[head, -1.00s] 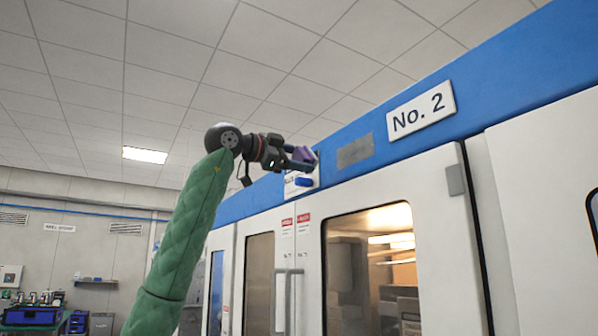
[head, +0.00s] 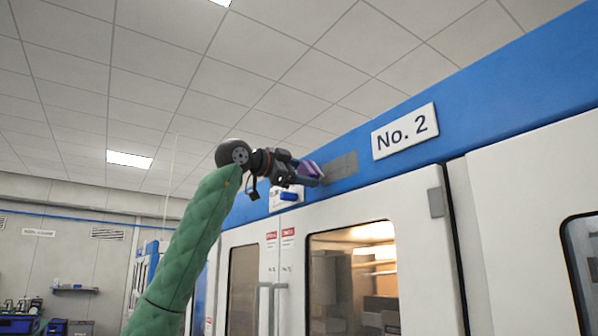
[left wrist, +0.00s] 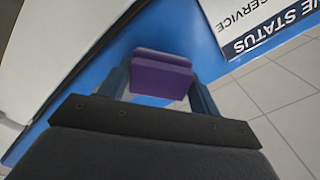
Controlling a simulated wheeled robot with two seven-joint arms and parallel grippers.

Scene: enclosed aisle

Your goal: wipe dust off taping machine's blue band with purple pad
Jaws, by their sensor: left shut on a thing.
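The taping machine's blue band (head: 480,105) runs along the top of the white machine, below the ceiling. A grey dust patch (head: 342,165) lies on it, left of the "No. 2" sign. My left gripper (head: 306,174) is shut on the purple pad (head: 307,169), just left of the patch in the head view. In the left wrist view the purple pad (left wrist: 162,78) sits between the two fingers, with the blue band (left wrist: 100,60) behind it. I cannot tell whether the pad touches the band. No dust patch shows in the wrist view. My right gripper is not in view.
The "No. 2" sign (head: 405,130) is fixed to the band right of the dust. A white status sign (left wrist: 262,22) is fixed near the pad in the wrist view. White machine doors with windows (head: 352,278) stand below. Open air lies left of my arm.

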